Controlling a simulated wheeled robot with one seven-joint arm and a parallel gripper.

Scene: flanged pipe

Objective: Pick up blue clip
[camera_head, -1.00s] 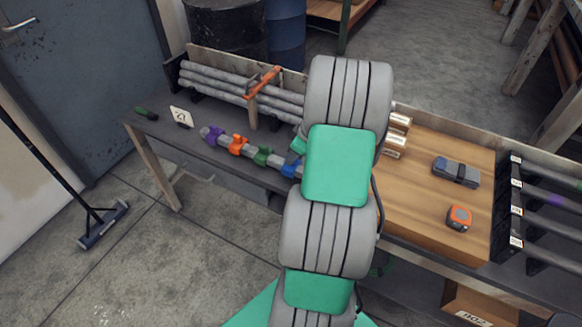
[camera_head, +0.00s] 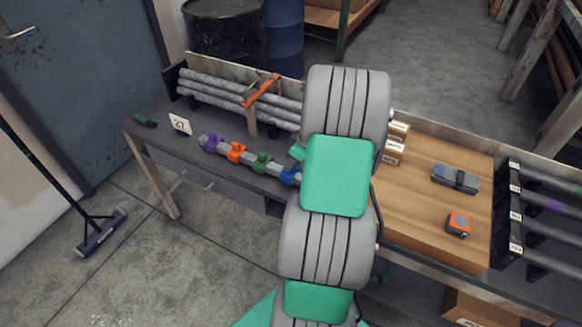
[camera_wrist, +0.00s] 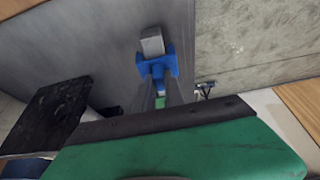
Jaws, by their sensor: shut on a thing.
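The blue clip (camera_head: 288,174) sits at the right end of a row of coloured clips on a grey bar, on the dark bench. It also shows in the wrist view (camera_wrist: 157,66), just beyond my fingers, with a grey block-like end above it. My gripper (camera_wrist: 159,84) is shut on the blue clip, with one grey finger on each side. In the head view my arm hides most of the gripper.
Grey pipes (camera_head: 225,84) lie in a rack behind the clips, with an orange clamp (camera_head: 262,90) over them. A wooden board (camera_head: 420,200) holds a tape measure (camera_head: 458,224) and a grey case (camera_head: 455,179).

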